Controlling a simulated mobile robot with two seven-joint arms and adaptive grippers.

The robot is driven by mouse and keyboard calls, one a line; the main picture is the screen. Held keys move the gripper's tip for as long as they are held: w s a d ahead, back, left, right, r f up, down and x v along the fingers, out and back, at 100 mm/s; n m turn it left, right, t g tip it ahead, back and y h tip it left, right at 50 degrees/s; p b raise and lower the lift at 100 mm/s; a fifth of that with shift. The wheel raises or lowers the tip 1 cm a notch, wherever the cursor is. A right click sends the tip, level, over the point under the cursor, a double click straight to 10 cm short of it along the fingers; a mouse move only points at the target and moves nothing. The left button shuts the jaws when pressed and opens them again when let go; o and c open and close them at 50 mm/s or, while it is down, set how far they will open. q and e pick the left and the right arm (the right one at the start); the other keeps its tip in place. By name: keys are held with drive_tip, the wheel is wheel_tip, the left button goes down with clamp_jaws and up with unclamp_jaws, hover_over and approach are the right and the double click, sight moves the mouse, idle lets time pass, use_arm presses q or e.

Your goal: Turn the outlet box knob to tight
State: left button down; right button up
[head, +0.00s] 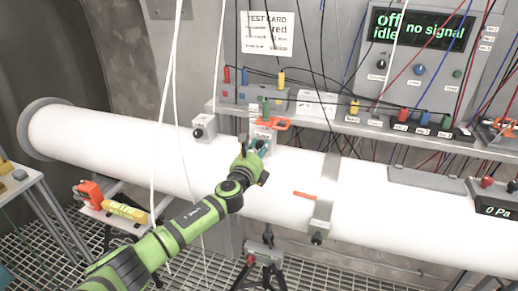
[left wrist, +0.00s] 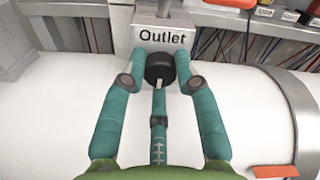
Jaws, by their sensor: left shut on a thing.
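The outlet box (left wrist: 163,38) is a light box labelled "Outlet" on the white pipe, at the top of the left wrist view. Its round black knob (left wrist: 159,66) faces me, with a white pointer mark at its lower edge. My left gripper (head: 258,146) is shut on this knob, its teal fingers at both sides and one from below. In the head view the gripper covers the knob and part of the box. Marks around the knob that would tell tight from loose cannot be read. My right gripper is not in view.
The thick white pipe (head: 100,135) runs across the scene. A shelf (head: 345,127) with coloured plugs and an orange-red handle (head: 270,123) lie just above the outlet. White cables hang near my left arm. A panel (head: 425,50) reads "off idle no signal".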

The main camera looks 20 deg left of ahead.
use_arm(q)
drive_tip(key=c, duration=0.9)
unclamp_jaws()
drive_tip(key=shift+a+r, duration=0.1)
drive_tip(key=shift+r, duration=0.1)
drive_tip(key=shift+c, duration=0.2)
drive_tip(key=shift+f, duration=0.1)
drive_tip(key=shift+s, duration=0.45)
drive_tip(key=s, duration=1.1)
drive_tip(key=shift+a, duration=0.2)
